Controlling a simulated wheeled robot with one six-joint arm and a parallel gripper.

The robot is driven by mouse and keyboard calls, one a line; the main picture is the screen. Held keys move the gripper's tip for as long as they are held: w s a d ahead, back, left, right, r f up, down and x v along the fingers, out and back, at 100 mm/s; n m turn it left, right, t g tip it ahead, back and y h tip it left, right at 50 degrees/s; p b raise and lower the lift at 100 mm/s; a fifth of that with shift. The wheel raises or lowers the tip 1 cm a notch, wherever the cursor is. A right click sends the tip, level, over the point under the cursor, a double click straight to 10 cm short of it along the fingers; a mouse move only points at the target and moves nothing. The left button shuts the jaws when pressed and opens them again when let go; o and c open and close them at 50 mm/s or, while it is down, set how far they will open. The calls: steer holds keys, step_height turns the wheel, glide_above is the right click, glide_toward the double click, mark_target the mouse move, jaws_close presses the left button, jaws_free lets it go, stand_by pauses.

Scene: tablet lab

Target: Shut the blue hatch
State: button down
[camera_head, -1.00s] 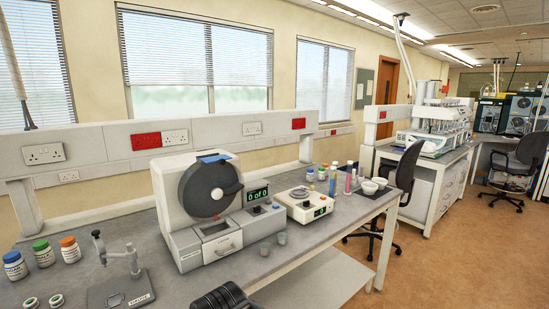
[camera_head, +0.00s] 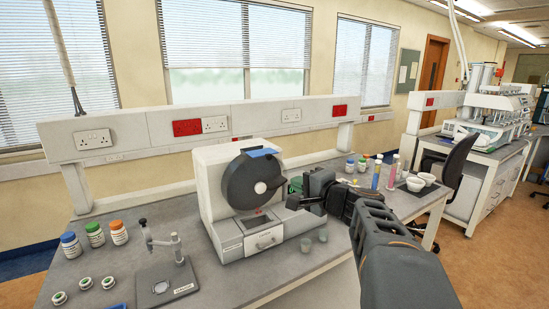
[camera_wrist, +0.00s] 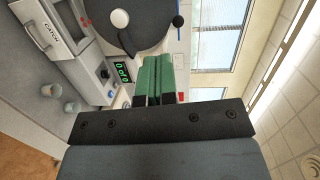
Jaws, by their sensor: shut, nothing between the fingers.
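The blue hatch (camera_head: 263,152) is a small flat flap at the top of the white tablet machine (camera_head: 214,168), above its dark round drum (camera_head: 240,185). It looks slightly tilted; I cannot tell how far open it stands. My gripper (camera_head: 295,185) is at the right side of the machine, lower than the hatch and apart from it. In the wrist view its green fingers (camera_wrist: 153,76) are together and empty, pointing toward the drum (camera_wrist: 150,22) and the lit display (camera_wrist: 122,72).
Bottles with coloured caps (camera_head: 95,235) and a gauge stand (camera_head: 166,270) are on the left of the bench. Coloured tubes (camera_head: 393,172) and white bowls (camera_head: 416,183) stand to the right, beyond my arm.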

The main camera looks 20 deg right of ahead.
mark_target(270, 157)
steer(key=shift+m+t+h, duration=0.4)
steer(key=shift+m+t, duration=0.1)
steer(key=w+p, duration=0.2)
steer(key=w, duration=0.2)
steer(key=w+r+p, duration=0.1)
steer(key=w, duration=0.4)
steer(key=w+p, duration=0.2)
steer(key=w, duration=0.3)
steer(key=shift+a+r+p, duration=0.3)
